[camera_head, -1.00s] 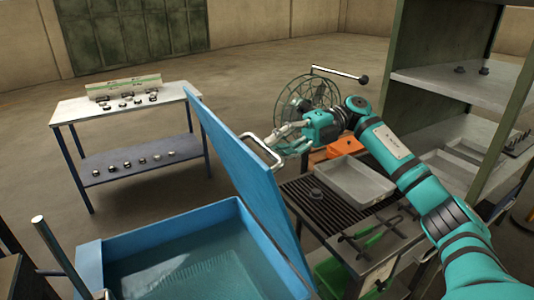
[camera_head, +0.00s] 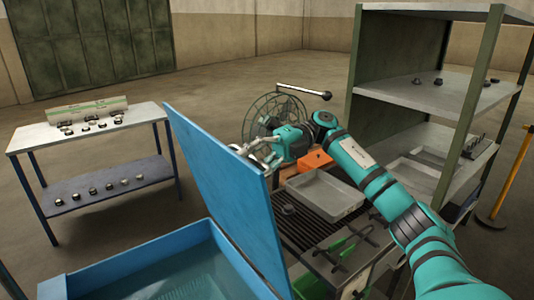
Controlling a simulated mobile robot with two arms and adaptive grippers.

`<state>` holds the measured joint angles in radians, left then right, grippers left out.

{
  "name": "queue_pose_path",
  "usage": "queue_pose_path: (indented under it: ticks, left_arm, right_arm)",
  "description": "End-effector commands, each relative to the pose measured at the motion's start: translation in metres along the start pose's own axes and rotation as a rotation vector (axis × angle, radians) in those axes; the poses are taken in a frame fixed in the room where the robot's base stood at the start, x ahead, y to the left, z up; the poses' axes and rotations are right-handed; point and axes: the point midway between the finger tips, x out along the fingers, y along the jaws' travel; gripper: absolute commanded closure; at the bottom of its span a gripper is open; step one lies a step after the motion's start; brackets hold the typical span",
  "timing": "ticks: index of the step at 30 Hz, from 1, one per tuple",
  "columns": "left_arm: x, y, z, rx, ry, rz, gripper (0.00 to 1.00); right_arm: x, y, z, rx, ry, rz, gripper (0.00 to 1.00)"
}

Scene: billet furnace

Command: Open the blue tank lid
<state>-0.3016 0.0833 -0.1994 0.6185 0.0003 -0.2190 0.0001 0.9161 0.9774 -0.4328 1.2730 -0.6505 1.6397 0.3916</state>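The blue tank (camera_head: 75,284) is at the bottom left, open, with water showing inside. Its blue lid (camera_head: 222,190) stands steeply raised along the tank's right side, leaning a little to the right at the bottom. The lid's light metal handle (camera_head: 240,150) is on its far right face and is mostly hidden by the lid edge. My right gripper (camera_head: 257,157) is at the handle behind the lid. Its fingers are small and partly covered, so its grip does not show clearly. My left gripper is not in view.
A round wire-cage fan (camera_head: 265,117) is behind. A shelf rack (camera_head: 440,92) is at right, a small table (camera_head: 95,132) at left.

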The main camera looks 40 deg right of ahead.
Motion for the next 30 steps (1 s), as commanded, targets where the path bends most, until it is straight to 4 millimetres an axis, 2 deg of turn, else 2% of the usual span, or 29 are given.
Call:
queue_pose_path:
  ticks: [9, 15, 21, 30]
  left_arm:
    - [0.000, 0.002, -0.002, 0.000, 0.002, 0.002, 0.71]
    - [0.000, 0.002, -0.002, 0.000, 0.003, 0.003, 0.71]
    - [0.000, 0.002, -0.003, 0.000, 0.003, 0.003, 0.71]
    - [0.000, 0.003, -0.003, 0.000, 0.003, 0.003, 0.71]
  right_arm:
    - [-0.069, 0.001, 0.001, -0.001, -0.005, 0.003, 0.64]
    - [-0.097, 0.001, 0.001, -0.002, -0.004, 0.002, 0.64]
    - [-0.108, 0.000, 0.000, -0.001, -0.001, 0.001, 0.64]
    - [-0.109, -0.001, 0.000, 0.000, 0.000, 0.001, 0.65]
